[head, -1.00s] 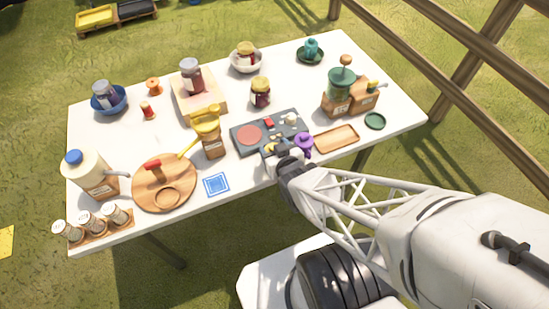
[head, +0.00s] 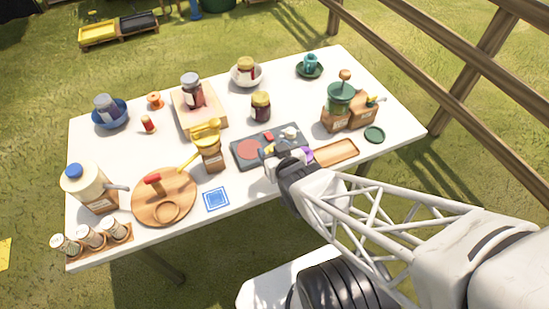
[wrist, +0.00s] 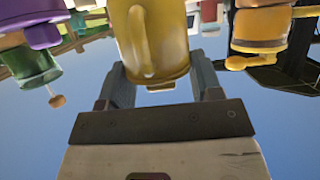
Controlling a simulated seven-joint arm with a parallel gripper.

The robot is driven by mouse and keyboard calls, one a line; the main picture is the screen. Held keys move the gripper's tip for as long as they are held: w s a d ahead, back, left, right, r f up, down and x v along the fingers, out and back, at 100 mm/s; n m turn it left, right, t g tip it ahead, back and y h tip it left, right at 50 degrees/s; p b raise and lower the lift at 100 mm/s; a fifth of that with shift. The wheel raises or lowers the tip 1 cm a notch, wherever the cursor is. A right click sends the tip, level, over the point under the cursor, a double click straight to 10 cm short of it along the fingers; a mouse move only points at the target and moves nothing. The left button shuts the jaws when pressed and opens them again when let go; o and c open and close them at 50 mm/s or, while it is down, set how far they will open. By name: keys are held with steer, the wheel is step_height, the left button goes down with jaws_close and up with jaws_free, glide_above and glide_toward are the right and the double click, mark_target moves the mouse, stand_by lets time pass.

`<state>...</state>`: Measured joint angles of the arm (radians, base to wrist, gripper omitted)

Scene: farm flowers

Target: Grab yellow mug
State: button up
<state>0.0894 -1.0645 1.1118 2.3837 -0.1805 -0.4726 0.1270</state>
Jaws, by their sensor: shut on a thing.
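The yellow mug (wrist: 150,38) fills the top middle of the wrist view, its handle facing the camera. My gripper (wrist: 162,78) has one finger on each side of it and is shut on it. In the head view, my gripper (head: 273,157) is at the front edge of the dark board. Only a small bit of yellow shows there, and the gripper hides most of the mug. I cannot tell whether the mug is clear of the board.
The dark board (head: 240,156) holds a red disc and small items. A purple item (head: 308,153) is close right of my gripper. A wooden tray (head: 338,151) lies further right.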

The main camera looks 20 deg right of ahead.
steer(key=shift+r, duration=2.2)
steer(key=shift+a, duration=0.1)
